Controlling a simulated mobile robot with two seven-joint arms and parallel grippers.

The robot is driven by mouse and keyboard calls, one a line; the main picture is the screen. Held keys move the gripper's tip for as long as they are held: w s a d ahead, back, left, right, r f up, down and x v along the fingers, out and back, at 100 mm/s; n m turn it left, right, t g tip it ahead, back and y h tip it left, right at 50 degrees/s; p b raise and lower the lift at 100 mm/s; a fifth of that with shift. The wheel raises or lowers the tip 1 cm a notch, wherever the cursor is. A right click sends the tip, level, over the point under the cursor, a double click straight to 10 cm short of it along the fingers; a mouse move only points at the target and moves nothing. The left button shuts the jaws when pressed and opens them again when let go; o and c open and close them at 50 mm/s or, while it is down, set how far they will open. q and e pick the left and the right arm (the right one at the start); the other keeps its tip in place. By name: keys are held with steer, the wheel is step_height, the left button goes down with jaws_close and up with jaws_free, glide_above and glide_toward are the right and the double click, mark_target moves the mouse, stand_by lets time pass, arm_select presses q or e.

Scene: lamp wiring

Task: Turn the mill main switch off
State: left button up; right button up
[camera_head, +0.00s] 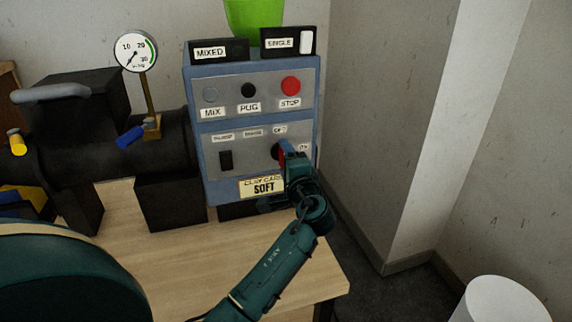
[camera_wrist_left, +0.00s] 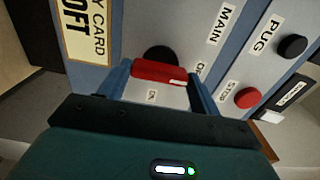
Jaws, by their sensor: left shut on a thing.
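The main switch is a red handle (camera_head: 282,148) on a black round base, at the right of the lower grey panel of the control box (camera_head: 212,172). An OFF label (camera_head: 279,129) sits above it and an ON label (camera_head: 304,148) to its right. My left gripper (camera_head: 291,156) is at the switch, its fingers on either side of the handle, shut on it. In the left wrist view the red handle (camera_wrist_left: 155,70) lies crosswise between the fingertips (camera_wrist_left: 165,78). Its white mark is at the right end, on the OFF label's side. My right gripper is not in view.
A red STOP button (camera_head: 290,86), a black PUG button (camera_head: 248,90) and a grey MIX button (camera_head: 210,94) are above the switch. A black rocker (camera_head: 225,160) is left of it. A dark mill body (camera_head: 160,150) with a gauge (camera_head: 135,52) stands left on the wooden table (camera_head: 200,260).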

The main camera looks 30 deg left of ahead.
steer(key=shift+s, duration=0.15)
arm_select(q)
steer(key=o, duration=1)
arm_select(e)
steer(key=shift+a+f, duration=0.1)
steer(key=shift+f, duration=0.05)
